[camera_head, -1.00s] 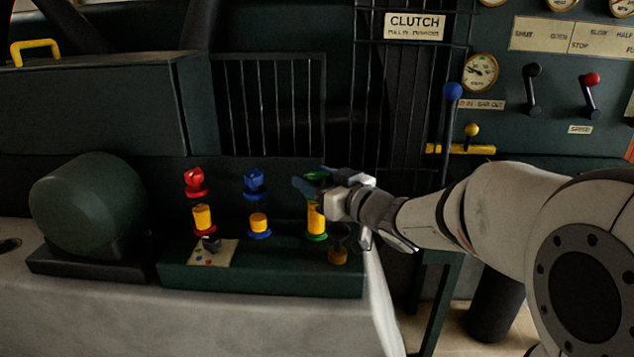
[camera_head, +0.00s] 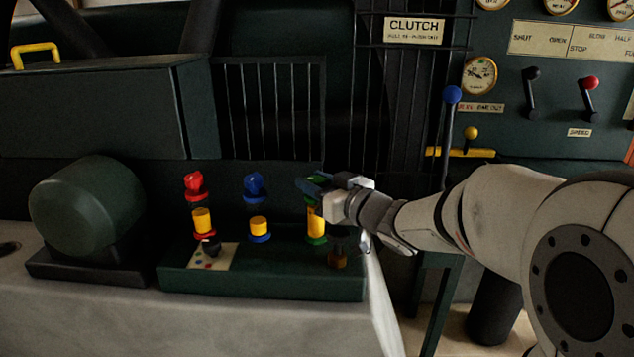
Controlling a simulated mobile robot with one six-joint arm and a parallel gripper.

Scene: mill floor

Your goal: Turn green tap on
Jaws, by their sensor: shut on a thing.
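The green tap (camera_head: 316,239) is the right-hand one of three taps on a dark green base. It has a yellow body with a green ring below, and its green top shows only in part. My gripper (camera_head: 314,184) comes in from the right and is shut on the green tap's handle. The fingers hide most of the handle, so how far it is turned cannot be told.
The blue tap (camera_head: 254,186) stands just left of my gripper, with the red tap (camera_head: 194,186) farther left. A dark round housing (camera_head: 87,206) is at far left. A blue-knobbed lever (camera_head: 452,95) stands behind my arm on the right.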

